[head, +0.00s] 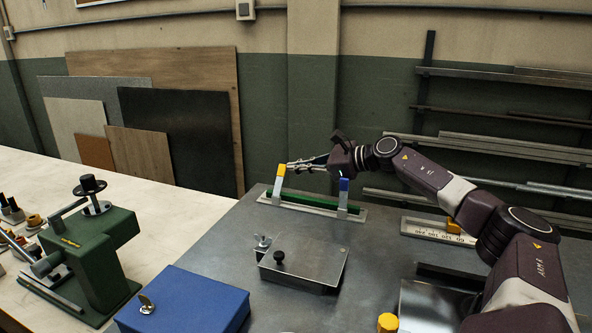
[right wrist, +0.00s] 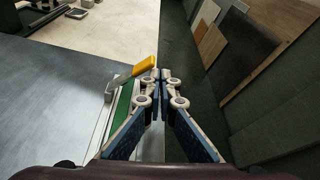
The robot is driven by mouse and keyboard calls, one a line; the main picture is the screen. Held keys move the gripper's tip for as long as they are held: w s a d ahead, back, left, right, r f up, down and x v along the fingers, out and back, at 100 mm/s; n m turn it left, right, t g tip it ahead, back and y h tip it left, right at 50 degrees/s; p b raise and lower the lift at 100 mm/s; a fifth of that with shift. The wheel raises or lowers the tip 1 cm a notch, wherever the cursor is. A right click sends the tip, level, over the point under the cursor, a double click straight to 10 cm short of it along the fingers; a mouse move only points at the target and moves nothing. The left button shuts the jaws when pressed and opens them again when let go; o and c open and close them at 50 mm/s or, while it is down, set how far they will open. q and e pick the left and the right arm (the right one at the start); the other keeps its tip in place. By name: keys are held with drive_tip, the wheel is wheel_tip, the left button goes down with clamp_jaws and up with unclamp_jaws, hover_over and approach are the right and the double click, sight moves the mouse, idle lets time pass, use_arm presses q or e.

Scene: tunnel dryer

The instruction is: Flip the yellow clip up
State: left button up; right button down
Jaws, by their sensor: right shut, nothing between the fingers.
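The yellow clip (head: 281,170) is a yellow-tipped lever at the left end of a pale rail with a green bar (head: 313,199) on the steel table. It stands up from the rail, leaning slightly. In the right wrist view the yellow clip (right wrist: 143,66) shows just left of the fingertips. A blue-tipped clip (head: 343,185) stands at the rail's right end. My right gripper (head: 289,166) is shut and empty, its fingertips beside the yellow tip; in the right wrist view the closed fingertips (right wrist: 160,74) look very near it, and I cannot tell whether they touch. My left gripper is not visible.
A metal plate with a black knob (head: 318,264) lies in front of the rail. A blue box (head: 185,305) and a green machine (head: 95,255) stand at the left. A scale with a yellow slider (head: 437,232) lies to the right. Boards lean on the wall behind.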

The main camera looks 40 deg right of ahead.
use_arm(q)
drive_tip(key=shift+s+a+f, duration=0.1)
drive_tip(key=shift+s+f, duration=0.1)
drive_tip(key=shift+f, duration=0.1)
use_arm(e)
drive_tip(key=shift+r, duration=0.25)
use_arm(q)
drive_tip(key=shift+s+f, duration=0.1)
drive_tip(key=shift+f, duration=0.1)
use_arm(e)
drive_tip(key=shift+r, duration=0.1)
drive_tip(key=shift+s, duration=0.1)
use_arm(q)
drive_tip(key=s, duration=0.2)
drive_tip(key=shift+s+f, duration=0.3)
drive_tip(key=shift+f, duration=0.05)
use_arm(e)
drive_tip(key=v, duration=0.8)
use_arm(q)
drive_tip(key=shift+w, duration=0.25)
